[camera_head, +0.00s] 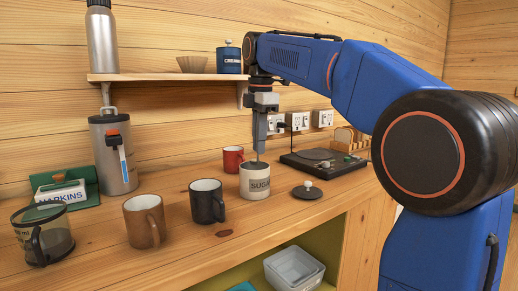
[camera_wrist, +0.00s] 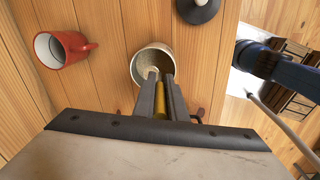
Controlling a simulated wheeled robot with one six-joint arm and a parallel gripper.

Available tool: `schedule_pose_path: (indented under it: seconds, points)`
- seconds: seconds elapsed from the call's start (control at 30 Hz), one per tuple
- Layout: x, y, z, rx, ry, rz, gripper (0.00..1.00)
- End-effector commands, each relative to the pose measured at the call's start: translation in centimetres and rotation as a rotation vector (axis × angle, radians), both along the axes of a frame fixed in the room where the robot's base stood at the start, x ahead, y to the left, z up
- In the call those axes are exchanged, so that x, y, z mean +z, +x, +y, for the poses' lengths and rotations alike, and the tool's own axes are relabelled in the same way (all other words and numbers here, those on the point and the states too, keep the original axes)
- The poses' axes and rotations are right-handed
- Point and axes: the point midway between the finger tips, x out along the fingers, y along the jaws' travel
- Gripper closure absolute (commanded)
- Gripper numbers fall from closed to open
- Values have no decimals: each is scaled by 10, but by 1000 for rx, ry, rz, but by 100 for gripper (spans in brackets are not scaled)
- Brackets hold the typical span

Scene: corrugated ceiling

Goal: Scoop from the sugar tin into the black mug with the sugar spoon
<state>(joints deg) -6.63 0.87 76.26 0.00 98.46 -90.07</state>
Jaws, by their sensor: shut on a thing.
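The sugar tin (camera_head: 255,183) is a white, round tin marked SUGAR, open at the top, on the wooden counter. It also shows in the wrist view (camera_wrist: 137,60), with pale sugar inside. The black mug (camera_head: 207,203) stands just left of the tin. My gripper (camera_head: 260,148) points down above the tin and is shut on the sugar spoon. In the wrist view the spoon's yellowish handle (camera_wrist: 160,101) lies between the fingers (camera_wrist: 160,88). Its lower end reaches into the tin, and I cannot clearly tell how much sugar it holds.
A brown mug (camera_head: 144,222), a glass jug (camera_head: 43,236) and a red mug (camera_head: 233,159) stand on the counter. A dark lid with a light knob (camera_head: 307,190) lies right of the tin. A dark flat appliance (camera_head: 325,162) is behind it. A shelf (camera_head: 165,77) hangs above.

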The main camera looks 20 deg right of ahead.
Motion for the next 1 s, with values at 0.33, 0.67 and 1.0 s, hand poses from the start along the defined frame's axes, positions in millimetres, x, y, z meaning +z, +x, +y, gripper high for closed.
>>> schedule_pose_path:
  seconds: [0.33,0.67,1.0]
  points:
    - [21,0,0,0,0,0,100]
    - [40,0,0,0,0,0,100]
    - [46,0,0,0,0,0,100]
